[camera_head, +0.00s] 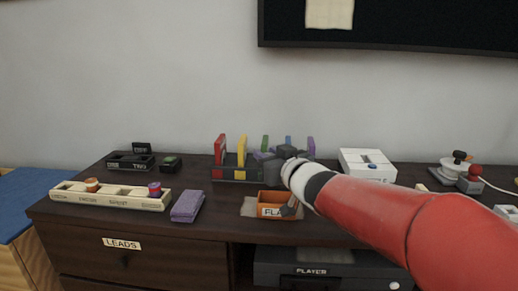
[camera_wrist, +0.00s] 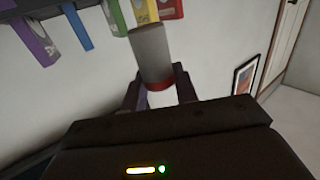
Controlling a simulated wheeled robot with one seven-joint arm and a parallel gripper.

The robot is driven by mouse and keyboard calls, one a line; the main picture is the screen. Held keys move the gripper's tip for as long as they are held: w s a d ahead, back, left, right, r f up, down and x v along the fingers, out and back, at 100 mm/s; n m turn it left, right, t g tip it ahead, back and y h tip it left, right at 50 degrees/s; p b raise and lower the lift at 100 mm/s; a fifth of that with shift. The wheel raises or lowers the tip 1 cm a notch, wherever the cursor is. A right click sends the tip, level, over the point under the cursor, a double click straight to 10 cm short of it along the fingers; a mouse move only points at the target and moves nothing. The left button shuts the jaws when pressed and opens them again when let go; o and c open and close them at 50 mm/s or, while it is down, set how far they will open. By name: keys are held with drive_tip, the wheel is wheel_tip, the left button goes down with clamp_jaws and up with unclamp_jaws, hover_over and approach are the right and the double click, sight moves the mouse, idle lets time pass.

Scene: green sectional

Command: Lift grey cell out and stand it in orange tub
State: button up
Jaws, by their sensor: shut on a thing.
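The grey cell (camera_wrist: 152,55) is a cylinder with a red band and a white part near my fingers. My gripper (camera_wrist: 159,90) is shut on it, and its grey end sticks out beyond the fingertips in the wrist view. In the head view my gripper (camera_head: 284,154) is in front of the right part of the rack, above and behind the orange tub. The orange tub (camera_head: 268,211) stands near the front edge of the cabinet top, with a partly hidden label and a dark brownish thing at its right side.
A dark rack (camera_head: 228,174) holds red, yellow, green, blue and purple upright pieces. A cream tray (camera_head: 112,199) and a purple block (camera_head: 187,206) lie to the left. A white box (camera_head: 367,164) stands right of the rack. My red arm covers the front right.

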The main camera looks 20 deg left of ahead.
drive_tip(key=shift+d+f+b, duration=0.1)
drive_tip(key=shift+f+b, duration=2.9)
drive_tip(key=shift+f, duration=0.55)
drive_tip(key=o, duration=1.1)
drive_tip(key=shift+o, duration=0.2)
drive_tip(key=v, duration=0.8)
drive_tip(key=shift+p, duration=0.3)
